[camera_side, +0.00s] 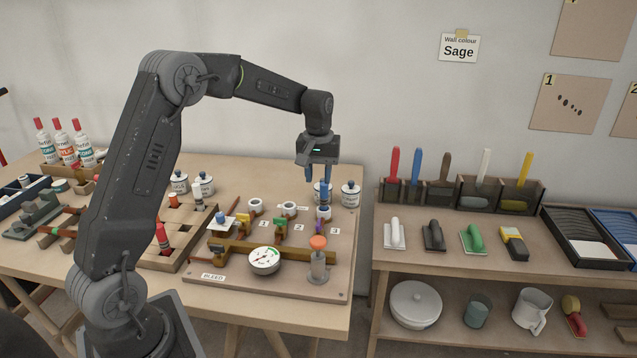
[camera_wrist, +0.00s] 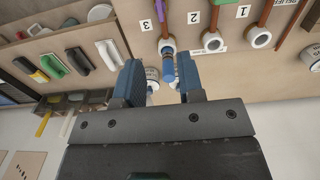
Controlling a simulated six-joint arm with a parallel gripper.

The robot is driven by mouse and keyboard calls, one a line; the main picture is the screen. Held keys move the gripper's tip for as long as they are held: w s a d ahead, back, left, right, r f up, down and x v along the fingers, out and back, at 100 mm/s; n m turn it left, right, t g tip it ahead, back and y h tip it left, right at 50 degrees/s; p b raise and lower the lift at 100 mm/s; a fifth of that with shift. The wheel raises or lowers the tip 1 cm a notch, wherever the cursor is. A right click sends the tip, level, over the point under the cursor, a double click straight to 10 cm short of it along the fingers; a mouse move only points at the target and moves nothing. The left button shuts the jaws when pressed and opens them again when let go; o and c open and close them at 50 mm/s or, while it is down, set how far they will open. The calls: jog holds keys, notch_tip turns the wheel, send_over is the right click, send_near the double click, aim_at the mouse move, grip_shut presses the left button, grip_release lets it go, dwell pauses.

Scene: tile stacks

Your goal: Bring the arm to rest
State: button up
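My gripper (camera_side: 317,178) hangs pointing down over the back right of the bench board. Its blue fingers are apart in the wrist view (camera_wrist: 158,63), with no object visibly clamped between them. A small blue cylinder (camera_wrist: 169,69) shows between the fingertips, nearer the right one. It stands at the white ring beside label 3, just below my gripper in the side view (camera_side: 323,195). Whether a finger touches it is unclear. My arm is raised and bent over the bench.
A wooden compartment tray (camera_side: 172,262) lies to the left. A shelf with trowels (camera_side: 434,234) stands to the right. The air above the board's left is open.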

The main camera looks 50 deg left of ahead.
jog(key=s+d+r+m+t, duration=0.25)
jog(key=s+d+r, duration=0.4)
jog(key=s, duration=0.35)
jog(key=s+d+r+m+t, duration=0.2)
jog(key=s+d+r+m, duration=0.25)
jog(key=s+d, duration=0.4)
jog(key=s+d+f+m+t, duration=0.1)
jog(key=s+d+m, duration=0.1)
jog(key=s, duration=0.6)
jog(key=shift+s+d+f, duration=0.3)
jog(key=shift+f, duration=0.05)
jog(key=shift+c, duration=0.2)
